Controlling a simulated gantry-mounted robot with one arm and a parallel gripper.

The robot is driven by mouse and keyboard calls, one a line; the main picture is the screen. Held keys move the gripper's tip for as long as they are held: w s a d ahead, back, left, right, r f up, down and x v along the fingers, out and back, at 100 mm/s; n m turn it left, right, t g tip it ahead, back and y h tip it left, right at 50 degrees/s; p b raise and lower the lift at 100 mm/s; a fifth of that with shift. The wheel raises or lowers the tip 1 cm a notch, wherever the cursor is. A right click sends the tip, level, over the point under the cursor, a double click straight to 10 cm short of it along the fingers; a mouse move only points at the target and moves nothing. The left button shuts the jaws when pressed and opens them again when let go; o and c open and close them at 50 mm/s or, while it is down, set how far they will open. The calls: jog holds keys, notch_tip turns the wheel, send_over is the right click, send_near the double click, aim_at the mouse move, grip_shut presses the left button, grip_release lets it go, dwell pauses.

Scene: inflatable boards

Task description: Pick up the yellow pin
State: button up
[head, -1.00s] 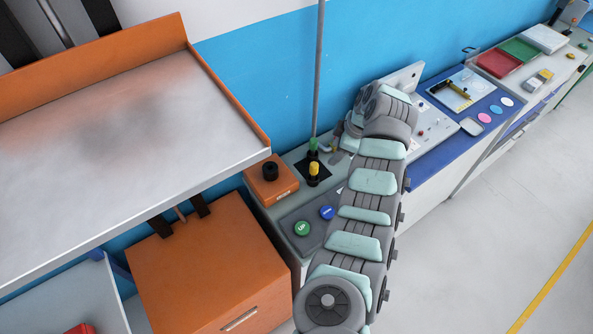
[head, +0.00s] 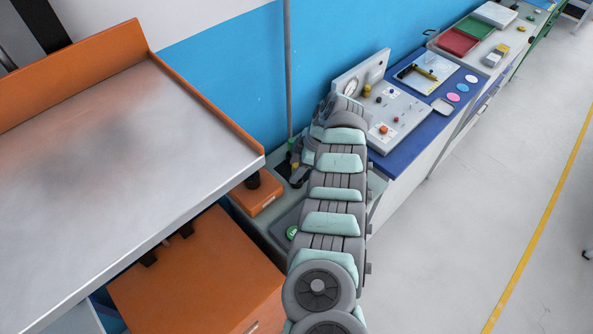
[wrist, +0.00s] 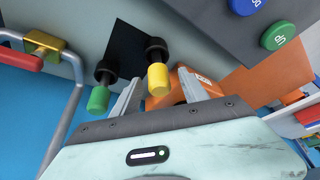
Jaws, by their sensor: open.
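The yellow pin (wrist: 158,77) is a yellow cylinder on a black stem, standing from a black patch on the grey bench. In the wrist view it shows between the two grey fingers of my gripper (wrist: 160,86), which are open; I cannot tell if either touches it. In the head view the yellow pin (head: 296,167) is a small spot beside my wrist, mostly covered by my arm.
A green pin (wrist: 98,98) on a black stem stands just left of my left finger. A metal tube handle (wrist: 72,100) is further left. An orange box (head: 255,192) is close by, and a blue button (wrist: 245,5) and green button (wrist: 278,36) are on a grey panel.

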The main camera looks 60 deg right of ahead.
jog(key=shift+x, duration=1.15)
jog(key=shift+c, duration=0.5)
grip_shut()
